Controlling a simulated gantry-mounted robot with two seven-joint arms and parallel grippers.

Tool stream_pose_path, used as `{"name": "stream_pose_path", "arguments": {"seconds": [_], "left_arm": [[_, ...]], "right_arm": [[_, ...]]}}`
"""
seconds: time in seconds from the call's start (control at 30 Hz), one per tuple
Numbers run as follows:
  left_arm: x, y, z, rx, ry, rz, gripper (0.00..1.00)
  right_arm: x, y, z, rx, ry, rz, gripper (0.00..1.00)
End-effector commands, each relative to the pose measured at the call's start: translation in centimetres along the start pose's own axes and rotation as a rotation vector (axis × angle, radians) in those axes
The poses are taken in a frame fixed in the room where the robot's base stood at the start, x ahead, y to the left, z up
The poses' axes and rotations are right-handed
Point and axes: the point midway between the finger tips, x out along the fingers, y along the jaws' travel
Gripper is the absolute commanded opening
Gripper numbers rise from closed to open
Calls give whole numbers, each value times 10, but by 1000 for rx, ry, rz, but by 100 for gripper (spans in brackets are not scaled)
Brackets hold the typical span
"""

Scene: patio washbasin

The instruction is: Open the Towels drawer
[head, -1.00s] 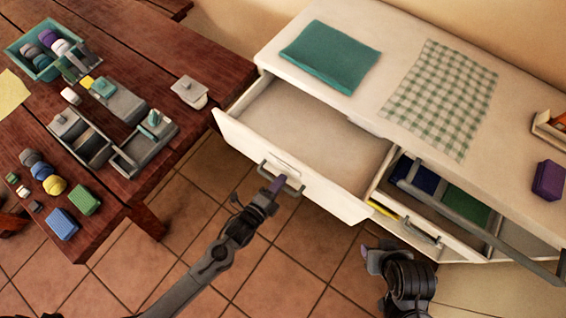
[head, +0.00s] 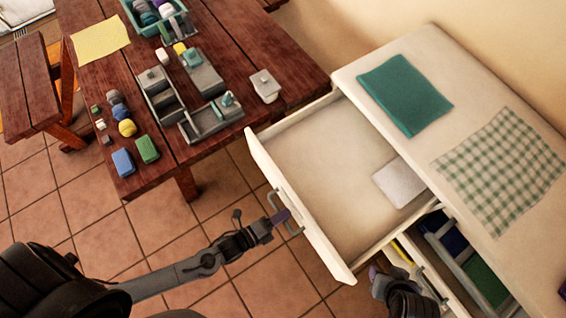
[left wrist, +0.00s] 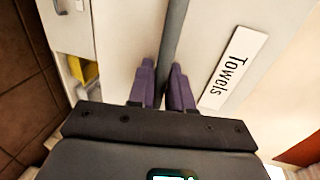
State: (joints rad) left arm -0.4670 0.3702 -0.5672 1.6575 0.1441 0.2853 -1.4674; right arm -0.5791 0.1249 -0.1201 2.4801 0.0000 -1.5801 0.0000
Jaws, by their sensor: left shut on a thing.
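The Towels drawer (head: 325,175) is a white drawer pulled well out of the white cabinet. Its label "Towels" (left wrist: 234,67) shows on its front in the left wrist view. My left gripper (head: 283,216) is shut on the drawer's grey bar handle (head: 292,228); in the left wrist view its purple fingers (left wrist: 162,85) sit on either side of the bar (left wrist: 172,35). A pale flat item (head: 400,183) lies toward the back of the drawer. My right gripper (head: 375,274) is low beside the cabinet, partly hidden, and its jaws are unclear.
A lower compartment (head: 445,245) beside it stands open, with blue and green items inside. A teal folded cloth (head: 405,94) and checked cloth (head: 500,170) lie on the cabinet top. A wooden table (head: 225,40) with trays and soaps stands left, near the drawer's corner.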

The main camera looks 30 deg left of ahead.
Motion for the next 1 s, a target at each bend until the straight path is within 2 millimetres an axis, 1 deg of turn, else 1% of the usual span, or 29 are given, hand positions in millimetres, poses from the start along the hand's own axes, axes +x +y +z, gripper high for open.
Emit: {"name": "stream_pose_path", "arguments": {"seconds": [0.27,0.3,0.37,0.4,0.67,0.77,0.87,1.0], "left_arm": [[0,0,0,0,0,0,0],[0,0,0,0,0,0,24],[0,0,0,0,0,0,33],[0,0,0,0,0,0,34],[0,0,0,0,0,0,34],[-5,0,0,1,0,1,34],[-14,0,0,1,1,2,34],[-36,0,0,2,1,3,34]], "right_arm": [[0,-1,0,1,0,-2,47],[0,-1,0,2,0,-2,47],[0,-1,0,3,0,-3,47],[0,-1,0,4,0,-4,47],[0,-2,0,8,0,-6,47],[-1,-2,0,8,0,-7,47],[-3,-2,-1,8,0,-6,47],[-7,-2,-2,7,-1,-6,47]]}}
